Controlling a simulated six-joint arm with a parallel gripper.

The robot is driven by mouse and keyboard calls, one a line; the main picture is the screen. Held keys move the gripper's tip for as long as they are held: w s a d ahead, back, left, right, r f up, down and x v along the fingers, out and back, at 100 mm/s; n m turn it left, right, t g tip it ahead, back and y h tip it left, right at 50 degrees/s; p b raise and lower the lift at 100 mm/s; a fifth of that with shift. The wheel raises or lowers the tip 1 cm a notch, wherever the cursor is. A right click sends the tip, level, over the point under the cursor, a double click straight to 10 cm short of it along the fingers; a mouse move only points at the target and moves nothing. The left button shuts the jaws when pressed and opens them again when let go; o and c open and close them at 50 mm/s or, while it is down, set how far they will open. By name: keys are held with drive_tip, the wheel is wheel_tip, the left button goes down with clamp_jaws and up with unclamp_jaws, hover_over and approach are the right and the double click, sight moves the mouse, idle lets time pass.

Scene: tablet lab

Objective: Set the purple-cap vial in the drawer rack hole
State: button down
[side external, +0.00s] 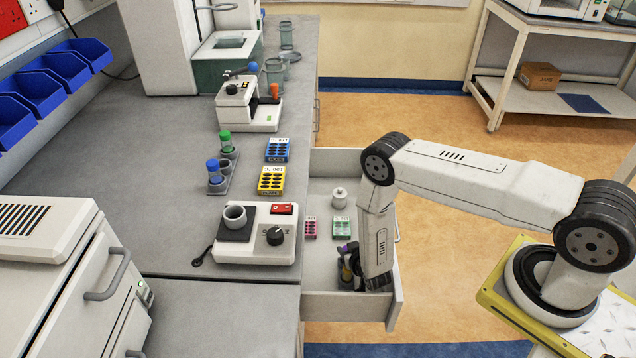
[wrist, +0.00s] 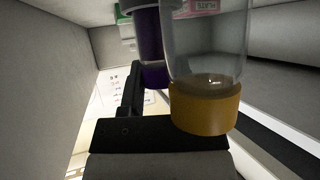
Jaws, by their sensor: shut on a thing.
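The purple-cap vial (side external: 346,248) is in the open drawer (side external: 322,188); its purple cap (wrist: 153,76) also shows in the wrist view. My gripper (side external: 353,262) reaches low into the drawer and is shut on this vial. One dark finger (wrist: 130,92) lies beside the purple cap; the other finger is hidden. A clear vial with an amber cap (wrist: 205,105) stands close in front of it in the wrist view, and its amber colour (side external: 346,273) shows beside my gripper. The drawer rack and its holes are largely hidden by my gripper; I cannot tell whether the purple-cap vial touches it.
A pink box (side external: 311,228), a green box (side external: 342,227) and a white knobbed jar (side external: 339,198) lie deeper in the drawer. The drawer walls are close around my gripper.

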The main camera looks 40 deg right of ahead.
idle(0.3)
unclamp_jaws()
drive_tip(key=shift+r, duration=0.15)
idle(0.3)
drive_tip(key=shift+r, duration=4.1)
drive_tip(key=shift+r, duration=0.1)
